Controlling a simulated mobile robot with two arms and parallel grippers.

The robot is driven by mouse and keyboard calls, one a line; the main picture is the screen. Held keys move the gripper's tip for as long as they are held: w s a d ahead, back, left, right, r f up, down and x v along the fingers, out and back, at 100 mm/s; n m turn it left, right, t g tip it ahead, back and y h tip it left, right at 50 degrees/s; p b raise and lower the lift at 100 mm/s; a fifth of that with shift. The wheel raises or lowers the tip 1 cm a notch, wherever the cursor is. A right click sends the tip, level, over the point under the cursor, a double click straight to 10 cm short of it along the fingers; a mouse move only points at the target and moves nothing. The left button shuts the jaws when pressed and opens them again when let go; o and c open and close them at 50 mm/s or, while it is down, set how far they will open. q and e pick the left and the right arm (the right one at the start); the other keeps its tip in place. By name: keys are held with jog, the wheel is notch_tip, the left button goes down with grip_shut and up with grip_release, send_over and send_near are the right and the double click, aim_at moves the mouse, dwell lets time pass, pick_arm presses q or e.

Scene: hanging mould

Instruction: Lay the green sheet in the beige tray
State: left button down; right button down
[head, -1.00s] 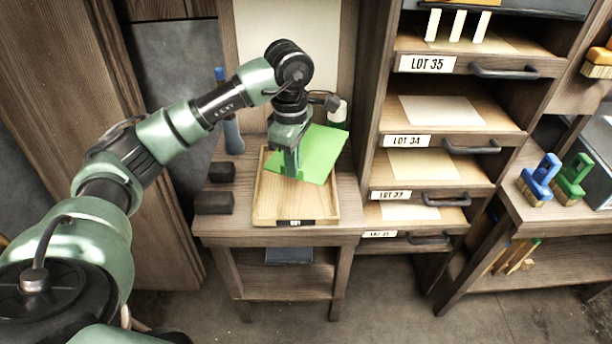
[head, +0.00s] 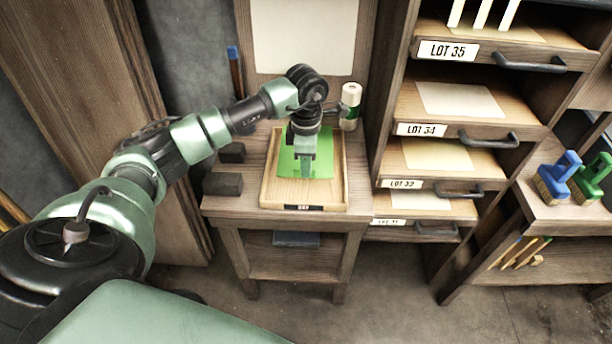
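The green sheet (head: 322,160) is within the outline of the beige tray (head: 268,192), over its back and middle part, and looks roughly square with the tray's sides. I cannot tell whether it rests flat on the tray's floor or is held just above it. My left gripper (head: 306,172) points down over the sheet, with its fingertips at the sheet's surface. The fingers look close together on the sheet, and the arm hides part of its back edge. My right gripper is not in view.
The tray stands on a wooden bench with two dark blocks (head: 223,184) on its left. A white and green bottle (head: 350,104) stands behind right. A shelf rack with labelled drawers (head: 428,130) rises close on the right.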

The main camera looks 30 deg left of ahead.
aim_at(306, 189)
pick_arm(q)
notch_tip(306, 189, down, 5)
jog(key=shift+r+p, duration=0.2)
jog(key=shift+p, duration=0.15)
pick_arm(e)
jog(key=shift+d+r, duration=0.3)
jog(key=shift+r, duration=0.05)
pick_arm(q)
jog(key=shift+f, duration=0.2)
jog(key=c, duration=1.6)
grip_release()
jog(key=shift+r, duration=0.1)
jog(key=shift+c, duration=0.2)
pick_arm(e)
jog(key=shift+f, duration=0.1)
